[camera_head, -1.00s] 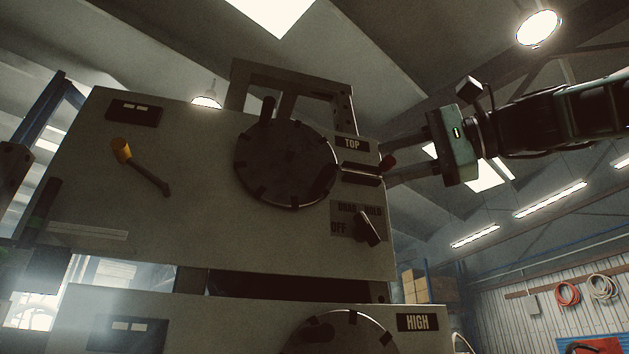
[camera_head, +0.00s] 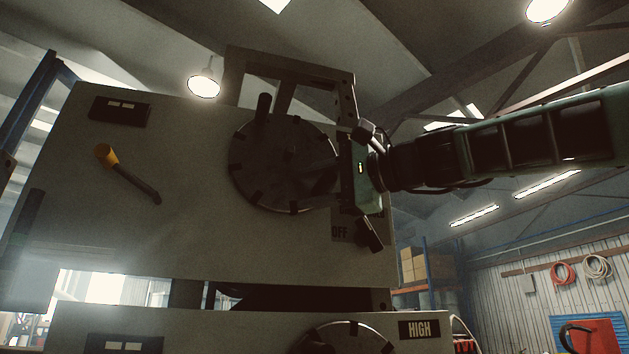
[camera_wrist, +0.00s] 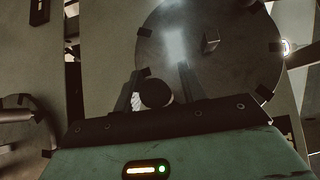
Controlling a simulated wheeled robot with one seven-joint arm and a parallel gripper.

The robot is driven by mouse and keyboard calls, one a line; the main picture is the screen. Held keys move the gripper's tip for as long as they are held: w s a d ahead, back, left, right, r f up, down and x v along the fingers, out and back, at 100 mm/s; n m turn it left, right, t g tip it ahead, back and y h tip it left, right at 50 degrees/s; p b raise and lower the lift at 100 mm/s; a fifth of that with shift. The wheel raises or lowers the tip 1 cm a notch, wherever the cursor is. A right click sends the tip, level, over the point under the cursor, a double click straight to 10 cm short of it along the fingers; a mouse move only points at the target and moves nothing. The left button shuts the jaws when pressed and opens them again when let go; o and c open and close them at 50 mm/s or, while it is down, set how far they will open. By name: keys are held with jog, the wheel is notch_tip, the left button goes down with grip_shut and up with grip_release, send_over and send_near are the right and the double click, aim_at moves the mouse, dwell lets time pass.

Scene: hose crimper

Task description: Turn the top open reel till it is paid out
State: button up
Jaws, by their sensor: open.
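The top reel (camera_head: 270,165) is a dark round disc with notches along its rim, on the front of the upper grey panel. A peg (camera_head: 263,105) stands out near its upper left rim. My gripper (camera_head: 328,172) is at the right edge of the disc, and its body hides the TOP label. In the wrist view the disc (camera_wrist: 225,70) fills the upper right. The open fingers (camera_wrist: 158,76) are in front of its edge, with a round dark knob (camera_wrist: 155,94) between them. I cannot tell whether they touch it.
A dark selector switch (camera_head: 370,235) is just below my gripper, its label partly hidden. A yellow-ended lever (camera_head: 128,174) is on the panel's left. A lower panel (camera_head: 270,325) carries a HIGH label (camera_head: 419,329) and another disc (camera_head: 345,335). A frame (camera_head: 295,68) rises above the reel.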

grip_shut()
jog(key=shift+f, duration=0.1)
